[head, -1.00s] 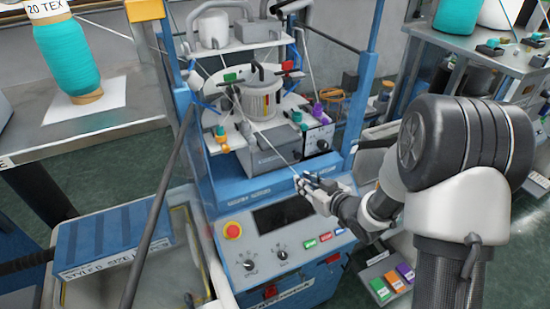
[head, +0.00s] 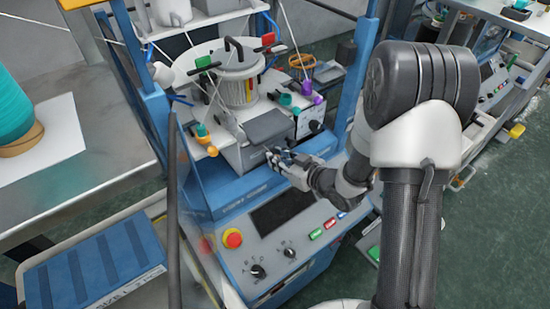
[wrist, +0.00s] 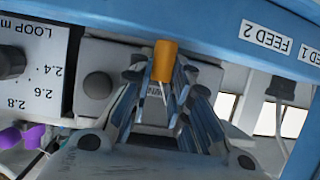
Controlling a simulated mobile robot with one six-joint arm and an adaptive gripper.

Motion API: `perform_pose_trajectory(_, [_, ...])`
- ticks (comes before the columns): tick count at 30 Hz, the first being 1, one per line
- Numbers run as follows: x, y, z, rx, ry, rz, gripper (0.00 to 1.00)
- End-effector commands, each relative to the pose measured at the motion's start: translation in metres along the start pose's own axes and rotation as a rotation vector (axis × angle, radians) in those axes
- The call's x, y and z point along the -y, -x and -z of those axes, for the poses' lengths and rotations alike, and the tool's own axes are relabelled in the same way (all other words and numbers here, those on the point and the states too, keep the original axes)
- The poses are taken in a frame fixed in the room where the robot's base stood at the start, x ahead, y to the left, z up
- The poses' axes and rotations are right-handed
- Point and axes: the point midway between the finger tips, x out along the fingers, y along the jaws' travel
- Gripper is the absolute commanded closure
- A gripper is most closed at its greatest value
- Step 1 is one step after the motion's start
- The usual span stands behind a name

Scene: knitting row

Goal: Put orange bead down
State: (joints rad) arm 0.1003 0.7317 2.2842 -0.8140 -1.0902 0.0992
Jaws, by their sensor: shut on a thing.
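An orange bead (wrist: 165,62), a short cylinder, stands between the fingertips of my gripper (wrist: 163,74) in the wrist view. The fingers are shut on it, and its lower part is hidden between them. In the head view my gripper (head: 277,157) is in front of the blue knitting machine, just above the front panel and below the grey box. The held bead cannot be made out there. An orange ball (head: 212,151) and a small orange piece (head: 201,131) show on the left of the machine, apart from my gripper.
The sloped control panel (head: 283,223) has a red button (head: 232,238) and knobs. Purple (head: 317,99) and green (head: 285,99) parts sit on the machine's right. Blue posts flank the machine. A teal yarn cone (head: 12,108) stands on the left table, above a blue box (head: 95,265).

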Motion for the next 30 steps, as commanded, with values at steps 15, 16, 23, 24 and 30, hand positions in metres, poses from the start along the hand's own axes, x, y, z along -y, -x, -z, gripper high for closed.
perform_pose_trajectory(15, [0.0002, -0.0013, -0.0031, 0.003, 0.0, 0.0, 0.72])
perform_pose_trajectory(16, [0.0002, -0.0013, -0.003, 0.003, 0.0, 0.0, 0.7])
perform_pose_trajectory(23, [0.0001, -0.0013, -0.0029, 0.003, 0.0, 0.0, 0.63])
perform_pose_trajectory(24, [0.0001, -0.0013, -0.0028, 0.003, 0.0, 0.0, 0.63])
perform_pose_trajectory(30, [0.0001, -0.0002, -0.0002, 0.003, 0.0, 0.0, 0.63])
